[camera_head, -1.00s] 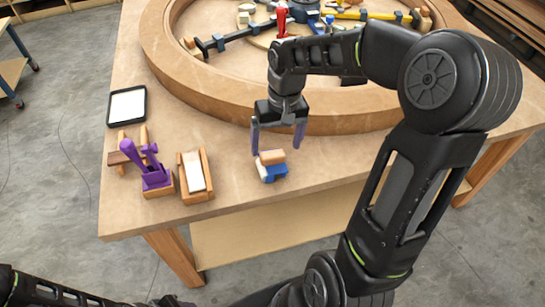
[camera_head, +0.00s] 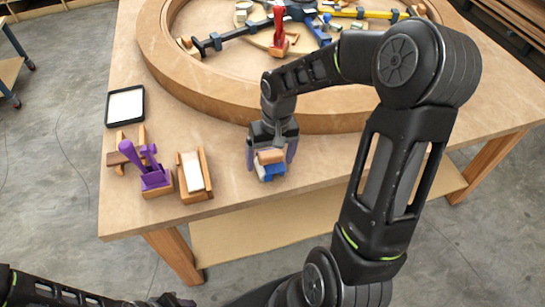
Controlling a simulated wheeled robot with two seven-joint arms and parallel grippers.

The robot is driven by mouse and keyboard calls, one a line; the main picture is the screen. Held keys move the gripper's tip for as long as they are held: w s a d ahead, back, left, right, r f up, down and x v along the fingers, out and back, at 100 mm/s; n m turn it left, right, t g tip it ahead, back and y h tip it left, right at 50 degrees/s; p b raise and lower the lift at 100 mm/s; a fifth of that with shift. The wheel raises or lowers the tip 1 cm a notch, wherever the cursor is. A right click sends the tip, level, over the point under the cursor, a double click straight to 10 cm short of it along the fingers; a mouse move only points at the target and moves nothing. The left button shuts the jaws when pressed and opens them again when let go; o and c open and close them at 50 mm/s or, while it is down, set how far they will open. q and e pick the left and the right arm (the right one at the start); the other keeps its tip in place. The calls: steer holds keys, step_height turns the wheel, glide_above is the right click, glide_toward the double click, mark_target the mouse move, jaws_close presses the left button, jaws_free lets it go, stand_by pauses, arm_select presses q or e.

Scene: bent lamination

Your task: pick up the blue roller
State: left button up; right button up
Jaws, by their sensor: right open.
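The blue roller (camera_head: 272,173) lies near the front edge of the wooden table (camera_head: 230,195). It shows blue and white parts with a tan wooden piece on top. My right gripper (camera_head: 271,163) is open and lowered over it from behind, with one finger on each side. I cannot tell whether the fingers touch it. My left gripper (camera_head: 175,300) is only partly in view at the bottom edge, and its jaws are not clear.
Left of the roller stand a wooden holder with a white block (camera_head: 191,173) and a purple tool (camera_head: 148,168) in a stand. A black-framed tablet (camera_head: 126,106) lies behind them. A large curved wooden ring (camera_head: 180,85) with clamps fills the back.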

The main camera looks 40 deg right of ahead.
mark_target(270, 153)
steer(key=shift+f, duration=0.7)
steer(key=shift+c, duration=0.3)
steer(key=c, duration=1.7)
steer(key=shift+c, duration=0.2)
steer(key=shift+r, duration=0.15)
step_height(270, 153, up, 10)
steer(key=shift+f+b, duration=0.1)
steer(key=shift+b, duration=0.25)
